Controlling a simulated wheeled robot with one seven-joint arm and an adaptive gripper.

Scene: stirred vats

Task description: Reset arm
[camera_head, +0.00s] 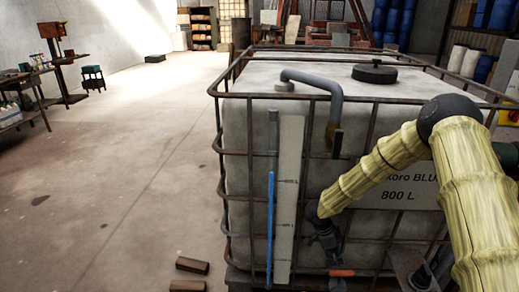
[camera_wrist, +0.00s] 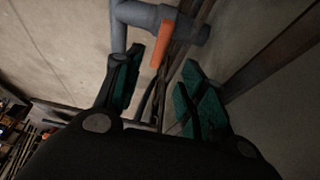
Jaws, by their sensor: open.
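My arm reaches across the front of a large white caged tank (camera_head: 245,140) labelled 800 L. My gripper (camera_head: 334,258) hangs low in front of the tank's face, pointing downward. In the wrist view its two green-padded fingers (camera_wrist: 160,88) stand apart with nothing held between them. An orange handle (camera_wrist: 164,44) on a grey pipe fitting (camera_wrist: 140,14) shows just beyond the fingertips, and I cannot tell whether they touch. The orange handle also shows low on the tank in the head view (camera_head: 341,273). My arm hides part of the label.
Cage bars (camera_head: 222,135) surround the tank; a grey bent pipe (camera_head: 325,82) and black lid (camera_head: 374,73) are on top. A blue-filled level tube (camera_head: 271,225) runs down the front. Brown blocks (camera_head: 192,265) lie on the floor. Open floor (camera_head: 110,190) extends left.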

